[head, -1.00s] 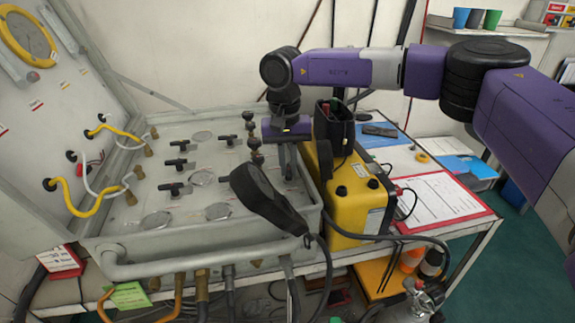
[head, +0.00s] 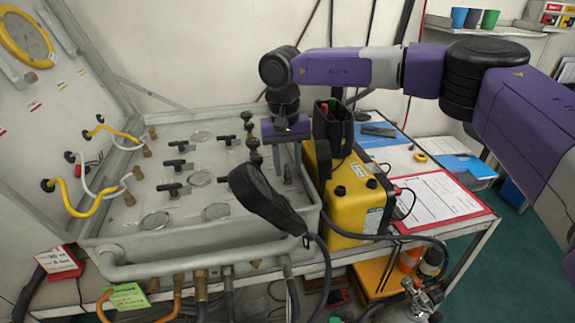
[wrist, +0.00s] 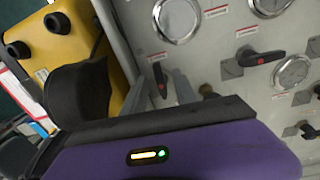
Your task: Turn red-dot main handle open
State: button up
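A second black handle with a red dot (wrist: 262,58) lies sideways on a square plate further right. My gripper (head: 288,168) points down over the right side of the sloping grey panel (head: 130,228) in the head view. Its fingers show only in part behind the purple body in the wrist view.
The black handset (head: 265,202) with its cable lies at the panel's right front edge, close to my gripper. A yellow box (head: 352,200) with a black pouch (head: 333,130) stands right beside the panel. Other black handles and round gauges fill the panel's left and middle.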

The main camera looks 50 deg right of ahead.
aim_at(286, 172)
jog(key=shift+w+a+r+b, duration=0.1)
jog(key=shift+r+b, duration=0.2)
jog(key=shift+r, duration=1.65)
jog(key=shift+w+a+r+b, duration=0.1)
jog(key=shift+r+b, duration=0.15)
jog(key=shift+r, duration=1.7)
